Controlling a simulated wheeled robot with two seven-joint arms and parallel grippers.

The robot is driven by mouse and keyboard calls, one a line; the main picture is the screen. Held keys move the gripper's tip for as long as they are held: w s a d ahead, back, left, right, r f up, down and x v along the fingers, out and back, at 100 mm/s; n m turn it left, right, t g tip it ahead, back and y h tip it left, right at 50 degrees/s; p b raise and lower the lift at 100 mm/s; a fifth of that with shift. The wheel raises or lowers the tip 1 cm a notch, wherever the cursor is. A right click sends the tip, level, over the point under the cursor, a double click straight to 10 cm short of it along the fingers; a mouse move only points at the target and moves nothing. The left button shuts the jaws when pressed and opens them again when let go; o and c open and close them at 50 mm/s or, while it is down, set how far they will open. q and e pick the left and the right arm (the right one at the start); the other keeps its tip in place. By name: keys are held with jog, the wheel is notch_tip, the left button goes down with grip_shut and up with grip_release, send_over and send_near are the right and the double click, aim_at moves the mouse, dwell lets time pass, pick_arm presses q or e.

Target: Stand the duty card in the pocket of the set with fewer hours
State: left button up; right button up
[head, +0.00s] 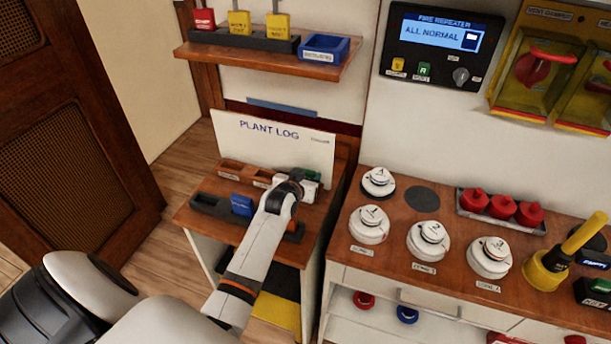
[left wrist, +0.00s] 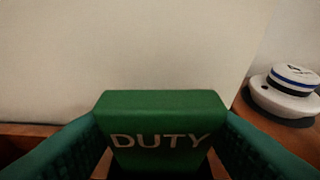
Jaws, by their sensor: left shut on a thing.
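The green duty card (left wrist: 165,130), marked DUTY in white, is between the fingers of my left gripper (left wrist: 165,150) in the left wrist view. The gripper is shut on it. In the head view the left gripper (head: 303,184) is over the back right of the small wooden desk, in front of the white plant log board (head: 275,143), with a bit of green showing. A brown tray (head: 232,168) with small labels and a dark tray (head: 208,204) holding a blue card (head: 241,204) lie on the desk. I cannot read any hours. My right gripper is not in view.
The bench at right holds several white detectors (head: 428,240), red pieces (head: 502,206) in a tray and a yellow tool (head: 565,258). A wooden shelf (head: 270,58) with padlocks and a blue bin (head: 324,47) hangs above the desk. A fire repeater panel (head: 440,42) is on the wall.

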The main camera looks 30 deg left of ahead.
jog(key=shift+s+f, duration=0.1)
pick_arm(q)
jog(key=o, duration=0.9)
jog(key=shift+f, duration=0.1)
jog(key=shift+o, duration=0.3)
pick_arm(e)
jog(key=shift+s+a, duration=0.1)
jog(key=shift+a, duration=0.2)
pick_arm(q)
jog(key=shift+s+r, duration=0.15)
jog(key=shift+r, duration=0.05)
jog(key=v, duration=1.1)
jog(key=shift+s+d+b, duration=0.15)
jog(key=shift+s+b, duration=0.2)
jog(key=shift+s, duration=0.05)
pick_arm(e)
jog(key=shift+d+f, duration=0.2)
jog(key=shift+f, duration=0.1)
